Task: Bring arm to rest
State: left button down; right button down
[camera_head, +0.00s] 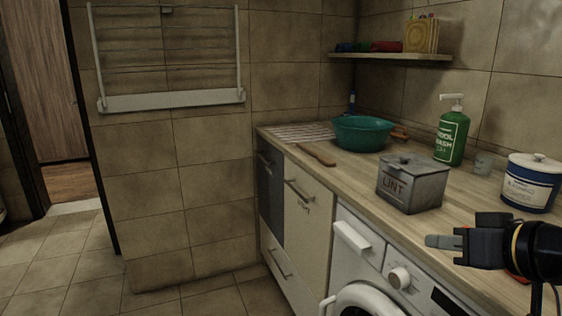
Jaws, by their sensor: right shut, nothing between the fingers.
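My right gripper (446,241) comes in at the lower right, dark with a grey fingertip pointing left. My left gripper is not in view.
A washing machine (365,260) stands below. The tiled floor (60,262) at left is clear.

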jog(key=s+a+f+m+g+h, duration=0.1)
jog(key=s+a+f+m+g, duration=0.15)
jog(key=s+f, duration=0.75)
jog(key=s+a+f+m+g, duration=0.1)
jog(key=s+a+f+g, duration=0.15)
jog(key=s+f, duration=0.75)
jog(key=w+r+p, duration=0.2)
jog(key=r+p, duration=0.7)
jog(key=p, duration=0.1)
jog(key=w+r+p, duration=0.2)
jog(key=r+p, duration=0.6)
jog(key=p, duration=0.3)
jog(key=shift+d+r+g, duration=0.35)
jog(key=shift+g, duration=0.05)
